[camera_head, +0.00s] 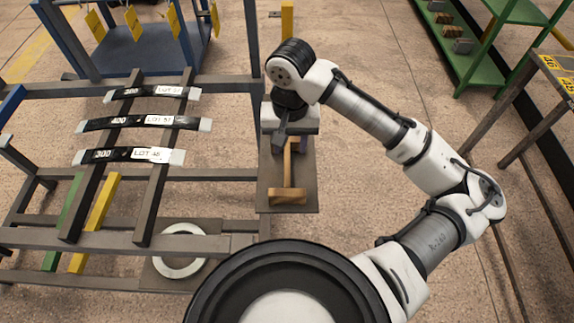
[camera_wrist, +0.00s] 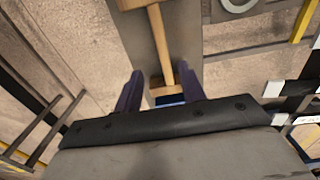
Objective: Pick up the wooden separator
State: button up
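The wooden separator, as far as I can tell, is the pale wooden piece (camera_head: 288,196) lying on a narrow grey shelf (camera_head: 272,180) at the rack's right end. It has a long thin bar and a thick crosspiece at its near end. In the wrist view its bar (camera_wrist: 160,45) runs down toward my gripper (camera_wrist: 160,88). A short wooden part shows at that end; I cannot tell whether it is joined. My gripper (camera_head: 294,148) points down over the far end. Its purple fingers are apart, one on each side of the wood, and no grip shows.
The dark metal rack (camera_head: 148,210) on the left carries several labelled black strips (camera_head: 135,122). A green bar (camera_head: 62,222) and a yellow bar (camera_head: 97,222) lean there. A pale ring (camera_head: 180,265) lies lower. Blue (camera_head: 150,58) and green shelving (camera_head: 460,60) stand behind.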

aim_at(287, 164)
notch_tip(287, 164, down, 3)
jog(key=shift+r, duration=0.15)
jog(key=shift+s+a+f+p, duration=0.15)
jog(key=shift+f+p, duration=0.15)
jog(key=shift+f, duration=1)
jog(key=shift+s+a+f+p, duration=0.15)
jog(key=shift+f+p, duration=0.1)
jog(key=shift+f, duration=1.05)
grip_shut()
